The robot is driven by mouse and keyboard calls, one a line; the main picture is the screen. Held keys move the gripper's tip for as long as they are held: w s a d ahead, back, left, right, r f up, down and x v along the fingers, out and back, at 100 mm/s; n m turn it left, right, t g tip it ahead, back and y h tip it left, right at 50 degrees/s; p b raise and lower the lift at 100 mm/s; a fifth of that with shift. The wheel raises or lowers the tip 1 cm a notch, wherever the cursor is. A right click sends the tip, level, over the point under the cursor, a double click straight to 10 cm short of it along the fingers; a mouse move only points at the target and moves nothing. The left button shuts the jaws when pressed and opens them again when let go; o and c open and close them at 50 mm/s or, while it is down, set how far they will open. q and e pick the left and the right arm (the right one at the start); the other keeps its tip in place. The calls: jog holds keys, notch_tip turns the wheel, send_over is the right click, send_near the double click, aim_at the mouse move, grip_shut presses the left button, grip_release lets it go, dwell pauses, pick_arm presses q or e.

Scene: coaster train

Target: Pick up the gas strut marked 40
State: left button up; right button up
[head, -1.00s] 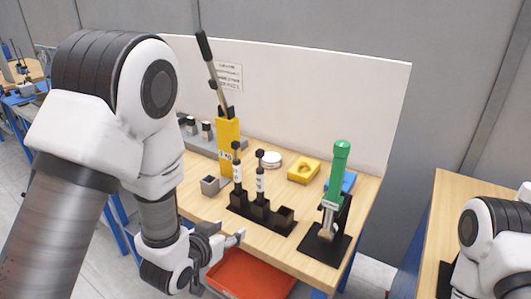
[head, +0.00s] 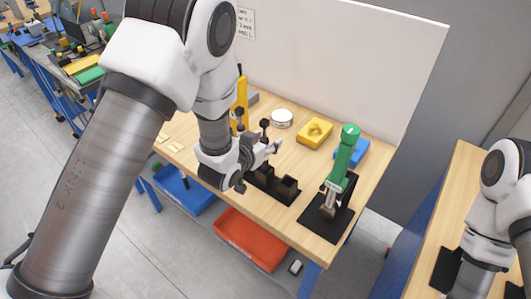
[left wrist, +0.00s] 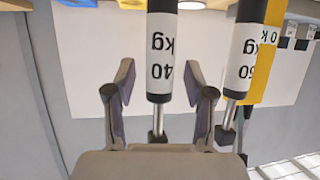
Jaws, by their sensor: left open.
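The gas strut marked 40 kg (left wrist: 160,55) stands between the two fingers of my left gripper (left wrist: 156,92) in the left wrist view, where it appears upside down. The fingers are open, with a visible gap on each side of the strut. A second strut with a similar white label (left wrist: 243,52), seemingly 60 kg, stands close to the right finger. In the head view my left gripper (head: 274,149) is at the black strut rack (head: 291,199) and hides most of the struts. My right gripper is not in view.
A yellow post (head: 241,95) stands behind my left gripper. A green-handled tool (head: 346,155) on a black base stands to the right. A white disc (head: 281,118) and a yellow block (head: 315,133) lie behind. A red bin (head: 250,240) is below the table.

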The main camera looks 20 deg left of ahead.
pick_arm(q)
jog(key=shift+s+r, duration=0.2)
jog(key=shift+s, duration=0.1)
jog(key=shift+c, duration=1.4)
jog(key=shift+s+r, duration=0.1)
jog(key=shift+s, duration=0.1)
jog(key=c, duration=0.5)
grip_shut()
jog(key=shift+w, duration=0.1)
